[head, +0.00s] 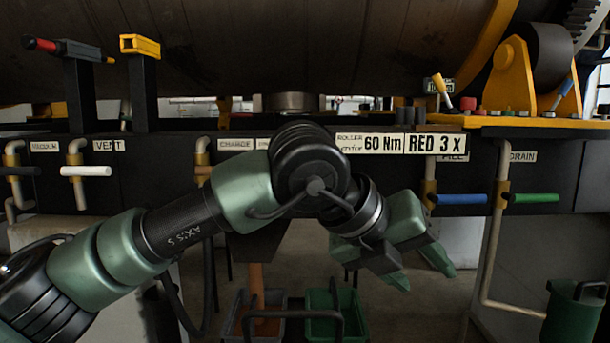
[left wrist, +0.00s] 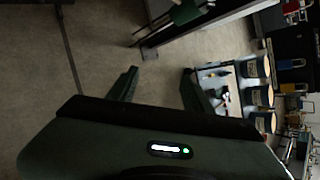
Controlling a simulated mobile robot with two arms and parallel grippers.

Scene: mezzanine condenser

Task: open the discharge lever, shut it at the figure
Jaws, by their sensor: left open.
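My left gripper (head: 424,276) hangs below the dark valve panel (head: 370,180), right of the middle, its two green fingers apart and empty. Its fingers also show apart in the left wrist view (left wrist: 160,86), with bare floor between them. No lever labelled discharge can be read. A charge label (head: 236,144) shows on the panel, and my arm hides the part right of it. A brown chute (head: 257,243) shows below, partly behind my arm. The signs "60 Nm" (head: 384,145) and "RED 3 X" (head: 435,145) sit on the panel. My right gripper is not in view.
Valve handles jut from the panel: white (head: 86,171), blue (head: 461,199) and green (head: 537,198). A green can (head: 572,315) stands at right. The wrist view shows several pale-topped containers (left wrist: 262,97).

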